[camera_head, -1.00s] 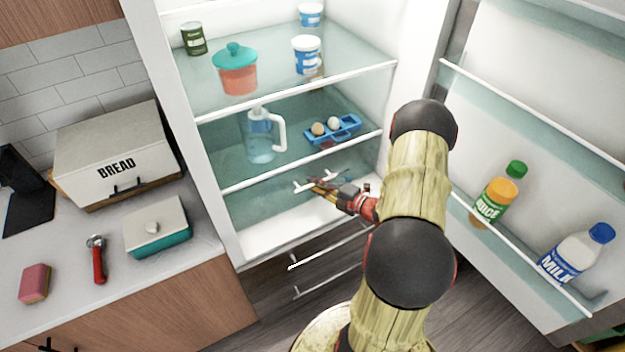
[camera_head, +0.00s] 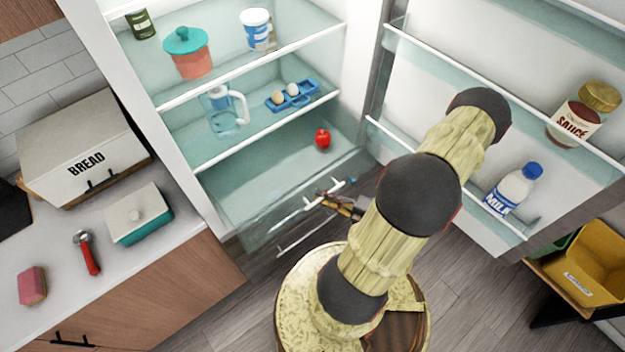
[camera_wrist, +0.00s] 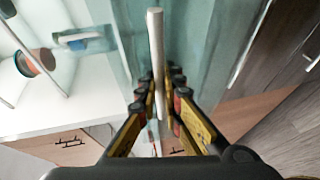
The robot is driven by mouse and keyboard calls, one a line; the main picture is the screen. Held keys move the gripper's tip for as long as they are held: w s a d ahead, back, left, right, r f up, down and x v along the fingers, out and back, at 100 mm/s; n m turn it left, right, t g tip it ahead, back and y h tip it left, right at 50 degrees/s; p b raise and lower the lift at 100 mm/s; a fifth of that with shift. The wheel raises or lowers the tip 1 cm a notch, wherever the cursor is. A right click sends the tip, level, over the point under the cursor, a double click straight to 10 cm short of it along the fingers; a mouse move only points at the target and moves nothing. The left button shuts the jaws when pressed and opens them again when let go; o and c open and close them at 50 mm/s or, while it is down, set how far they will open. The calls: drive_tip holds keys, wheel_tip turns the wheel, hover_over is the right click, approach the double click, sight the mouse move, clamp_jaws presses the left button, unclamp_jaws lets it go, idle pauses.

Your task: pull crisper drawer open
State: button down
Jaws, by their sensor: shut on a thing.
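My gripper (camera_head: 328,198) is at the drawer front, shut on the pale bar handle (camera_head: 288,220). In the wrist view the handle (camera_wrist: 156,55) runs between the fingers of my gripper (camera_wrist: 160,85). My arm covers part of the area right of the handle.
The fridge door (camera_head: 440,120) stands open at right, holding a milk bottle (camera_head: 513,188) and a sauce jar (camera_head: 582,115). Another bar handle (camera_head: 303,238) lies below the drawer. The counter (camera_head: 120,265) is at left, a yellow bin (camera_head: 590,265) at right. Wooden floor lies in front.

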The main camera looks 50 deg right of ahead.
drive_tip(key=shift+s+a+p, duration=0.15)
drive_tip(key=shift+s+a, duration=0.05)
drive_tip(key=shift+s, duration=0.75)
drive_tip(key=shift+s+a+p, duration=0.15)
drive_tip(key=shift+s+a, duration=0.05)
drive_tip(key=shift+s, duration=0.7)
drive_tip(key=c, duration=2.2)
unclamp_jaws()
drive_tip(key=v, duration=1.2)
